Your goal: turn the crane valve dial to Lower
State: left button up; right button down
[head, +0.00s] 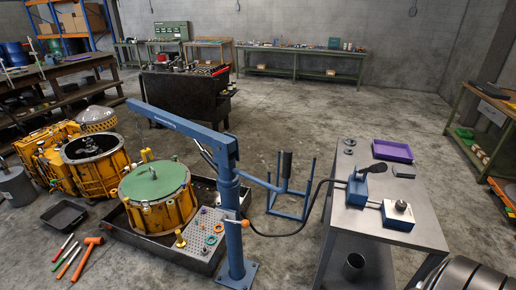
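A blue crane (232,215) stands in the middle, its boom reaching to the upper left. A grey metal table (425,228) is at the right. On it is a small blue box with a pale top and a round grey knob (401,206), which looks like the valve dial; its markings are too small to read. A blue unit with a black lever (358,188) stands beside it, joined by a thin line. A black hose runs from this unit towards the crane post. Neither of my grippers is in view.
A yellow drum with a green lid (157,187) stands in a black tray left of the crane. A purple tray (393,151) lies at the table's back. A blue stand (288,196) is on the floor between crane and table. Hand tools (77,257) lie at lower left.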

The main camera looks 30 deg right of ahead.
aim_at(401, 205)
jog(key=z, duration=1.3)
